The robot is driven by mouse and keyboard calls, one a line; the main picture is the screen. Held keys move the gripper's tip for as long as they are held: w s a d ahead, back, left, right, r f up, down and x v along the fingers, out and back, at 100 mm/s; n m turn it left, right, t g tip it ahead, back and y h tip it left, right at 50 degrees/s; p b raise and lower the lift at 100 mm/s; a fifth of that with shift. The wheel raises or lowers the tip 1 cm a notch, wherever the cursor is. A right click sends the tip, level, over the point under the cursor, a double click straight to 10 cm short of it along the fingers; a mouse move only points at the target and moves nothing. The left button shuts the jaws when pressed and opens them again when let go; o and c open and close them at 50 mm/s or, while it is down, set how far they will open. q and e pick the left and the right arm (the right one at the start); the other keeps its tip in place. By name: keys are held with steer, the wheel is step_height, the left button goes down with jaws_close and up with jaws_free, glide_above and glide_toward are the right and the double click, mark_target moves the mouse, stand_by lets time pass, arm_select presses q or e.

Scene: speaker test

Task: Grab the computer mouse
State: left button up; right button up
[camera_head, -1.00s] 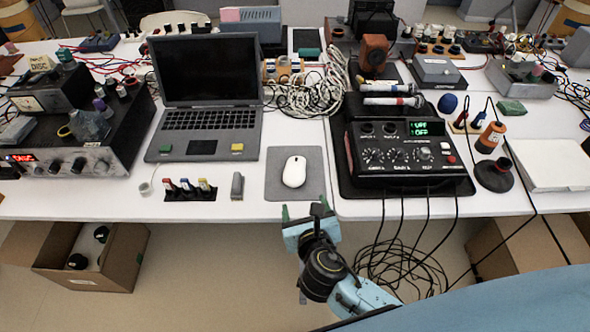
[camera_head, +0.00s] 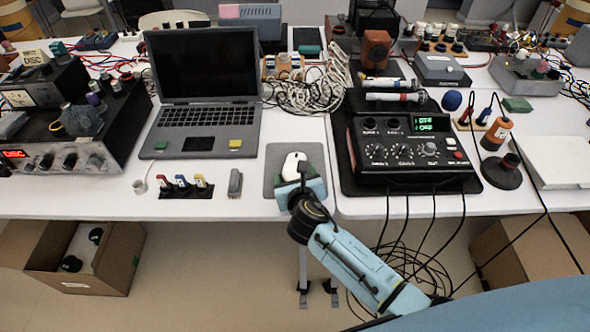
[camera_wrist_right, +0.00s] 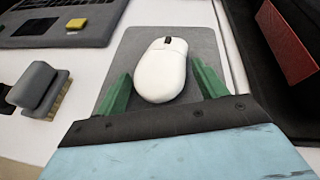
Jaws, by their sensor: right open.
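The white computer mouse (camera_head: 294,163) lies on a grey mouse pad (camera_head: 283,152) at the front of the table, right of the laptop. In the right wrist view the mouse (camera_wrist_right: 161,70) sits between the green fingers of my right gripper (camera_wrist_right: 161,88). The fingers are open, one on each side, with a gap showing at least on the left. In the head view my right gripper (camera_head: 296,180) covers the near part of the mouse. My left gripper is not in view.
An open laptop (camera_head: 208,90) stands to the left. A grey brush-like block (camera_wrist_right: 36,86) lies left of the pad and also shows in the head view (camera_head: 235,183). A black control box (camera_head: 412,150) with knobs stands close on the right. Cables hang off the table's front edge.

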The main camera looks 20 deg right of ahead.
steer(key=c, duration=0.8)
